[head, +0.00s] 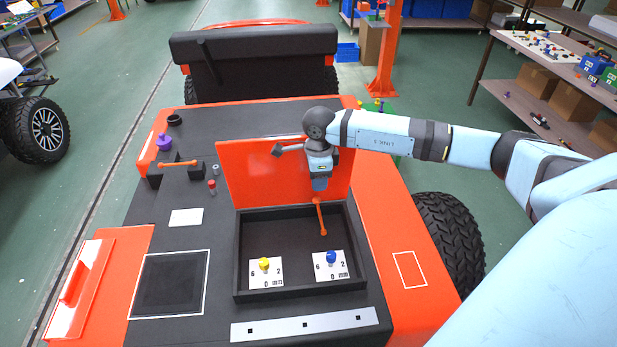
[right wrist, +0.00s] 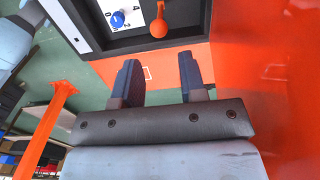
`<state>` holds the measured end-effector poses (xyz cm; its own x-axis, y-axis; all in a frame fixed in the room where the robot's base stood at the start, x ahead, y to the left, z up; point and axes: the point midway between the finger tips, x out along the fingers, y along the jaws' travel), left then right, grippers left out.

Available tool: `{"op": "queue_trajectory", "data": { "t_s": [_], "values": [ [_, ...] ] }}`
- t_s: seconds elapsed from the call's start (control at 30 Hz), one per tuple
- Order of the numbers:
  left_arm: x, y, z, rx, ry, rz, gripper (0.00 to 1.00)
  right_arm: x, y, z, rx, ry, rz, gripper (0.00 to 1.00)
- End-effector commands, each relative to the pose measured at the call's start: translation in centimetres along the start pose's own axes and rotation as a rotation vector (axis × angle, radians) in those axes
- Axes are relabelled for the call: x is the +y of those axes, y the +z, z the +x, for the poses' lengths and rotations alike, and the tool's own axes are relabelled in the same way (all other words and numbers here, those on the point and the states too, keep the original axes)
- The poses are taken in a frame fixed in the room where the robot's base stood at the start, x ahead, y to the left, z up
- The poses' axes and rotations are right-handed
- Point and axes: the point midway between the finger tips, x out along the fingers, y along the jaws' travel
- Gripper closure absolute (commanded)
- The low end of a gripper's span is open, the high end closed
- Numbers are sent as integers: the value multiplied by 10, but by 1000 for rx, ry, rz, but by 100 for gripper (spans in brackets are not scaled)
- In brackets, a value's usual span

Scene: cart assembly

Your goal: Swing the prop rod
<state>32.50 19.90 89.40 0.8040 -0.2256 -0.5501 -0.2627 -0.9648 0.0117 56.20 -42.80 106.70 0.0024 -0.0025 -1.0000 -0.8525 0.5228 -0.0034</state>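The orange prop rod (head: 320,217) stands at the right rear of the open black bay (head: 240,255), in front of the raised orange lid (head: 258,172). Its upper part is close to my right gripper (head: 319,186) in the head view. In the right wrist view, its rounded orange end (right wrist: 158,29) is beyond the fingertips. My right gripper (right wrist: 159,72) is open there, with a clear empty gap between its two dark fingers. Whether it touches the rod cannot be told, but nothing is between the fingers. My left gripper is not in view.
A yellow knob (head: 264,264) and a blue knob (head: 331,257) sit on white dials in the bay. An orange-handled lever (head: 180,163) and a purple knob (head: 164,142) stand left on the deck. A black seat (head: 255,50) is behind.

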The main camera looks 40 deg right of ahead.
Motion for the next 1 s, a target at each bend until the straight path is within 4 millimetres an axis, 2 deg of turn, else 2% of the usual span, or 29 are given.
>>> {"op": "queue_trajectory", "data": {
  "t_s": [0.53,0.63,0.67,1.0],
  "values": [
    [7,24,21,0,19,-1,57,2,2,82,-4,4,0,62],
    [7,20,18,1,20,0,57,1,2,75,-5,2,0,85],
    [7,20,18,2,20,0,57,1,2,75,-5,2,0,89],
    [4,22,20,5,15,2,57,0,9,76,-9,0,0,89]
  ]
}}
